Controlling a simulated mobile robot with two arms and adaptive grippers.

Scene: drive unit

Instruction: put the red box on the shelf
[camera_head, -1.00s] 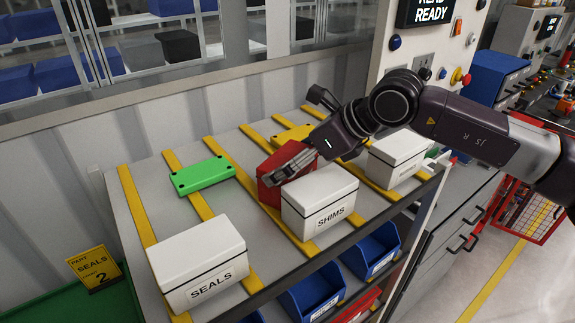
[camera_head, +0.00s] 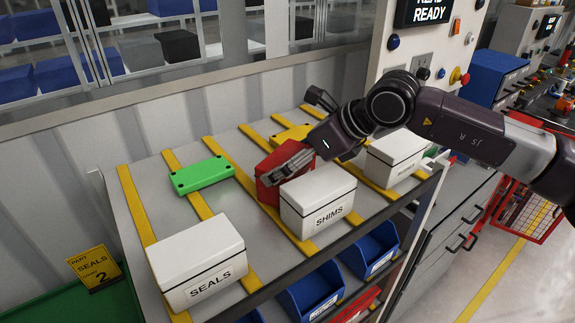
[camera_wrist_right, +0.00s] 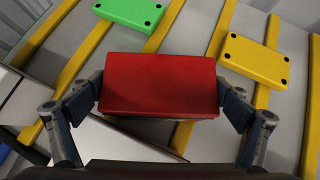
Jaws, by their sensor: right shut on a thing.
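The red box (camera_head: 270,178) is at the shelf's top surface (camera_head: 243,197), behind the white SHIMS box (camera_head: 318,202). My right gripper (camera_head: 288,166) is shut on it, with one finger across its near side in the head view. In the right wrist view, the red box (camera_wrist_right: 160,85) fills the space between both fingers of the right gripper (camera_wrist_right: 165,98). The underside of the red box is hidden, so I cannot tell whether it touches the shelf. My left gripper is not in view.
A green block (camera_head: 203,175) lies left of the red box and a yellow block (camera_head: 293,135) lies behind it. White boxes stand along the front edge, including the SEALS box (camera_head: 197,262). Blue bins (camera_head: 312,287) sit below. Yellow strips divide the top.

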